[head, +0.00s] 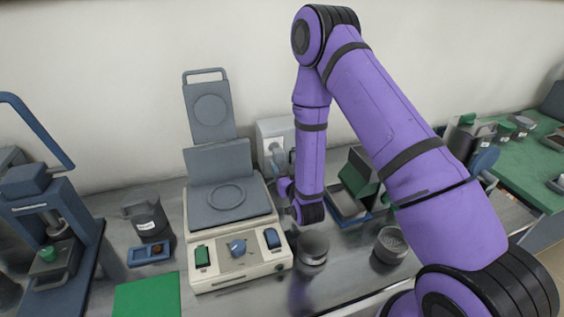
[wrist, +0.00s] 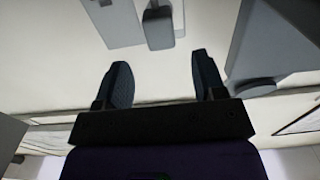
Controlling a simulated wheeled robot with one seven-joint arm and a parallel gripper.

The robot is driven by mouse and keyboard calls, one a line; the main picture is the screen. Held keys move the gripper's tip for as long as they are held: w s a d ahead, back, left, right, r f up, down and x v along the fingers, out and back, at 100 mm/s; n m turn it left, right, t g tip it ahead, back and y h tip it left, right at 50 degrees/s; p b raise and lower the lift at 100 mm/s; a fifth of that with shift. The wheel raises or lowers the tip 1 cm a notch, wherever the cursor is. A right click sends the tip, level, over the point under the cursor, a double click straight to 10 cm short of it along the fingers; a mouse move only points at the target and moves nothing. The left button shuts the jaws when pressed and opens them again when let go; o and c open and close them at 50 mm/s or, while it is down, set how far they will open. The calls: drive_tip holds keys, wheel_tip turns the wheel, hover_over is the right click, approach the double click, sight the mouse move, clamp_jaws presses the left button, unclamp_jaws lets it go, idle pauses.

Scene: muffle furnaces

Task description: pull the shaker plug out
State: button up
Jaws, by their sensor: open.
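In the head view a white wall socket box (head: 270,130) is on the wall behind the beige bench device, with a grey plug (head: 276,150) on its front. My purple arm stands just right of it, and my gripper's fingers are hidden there. In the wrist view my gripper (wrist: 155,85) is open, its two dark fingers apart with nothing between them. A grey block (wrist: 159,28), which looks like the plug, is beyond the fingertips, roughly in line with the gap. It is beside a pale box face (wrist: 112,20). I cannot tell whether the plug is seated.
The beige device (head: 235,272) with a grey plate and coloured switches stands close left of my arm. A large grey shape (wrist: 275,45) is near the right finger. A dark round container (head: 312,248) and a mesh-topped pot (head: 390,245) stand on the bench.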

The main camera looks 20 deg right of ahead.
drive_tip(key=shift+s, duration=2.15)
drive_tip(key=w+r+g, duration=0.3)
drive_tip(key=w+r, duration=0.1)
drive_tip(key=r, duration=0.8)
drive_tip(key=s+d+r+g, duration=0.2)
drive_tip(key=s+r+g, duration=0.15)
drive_tip(key=r, duration=0.65)
drive_tip(key=s+d+r+g, duration=0.1)
drive_tip(key=s+r, duration=0.3)
drive_tip(key=s, duration=0.6)
drive_tip(key=s+d+r+g, duration=0.2)
drive_tip(key=s+r, duration=0.3)
drive_tip(key=s, duration=0.5)
drive_tip(key=s+d+r+g, duration=0.2)
drive_tip(key=s+r, duration=0.3)
drive_tip(key=s, duration=0.5)
drive_tip(key=shift+s+g, duration=0.35)
drive_tip(key=shift+g, duration=0.3)
drive_tip(key=shift+a+r, duration=0.1)
drive_tip(key=shift+a, duration=0.05)
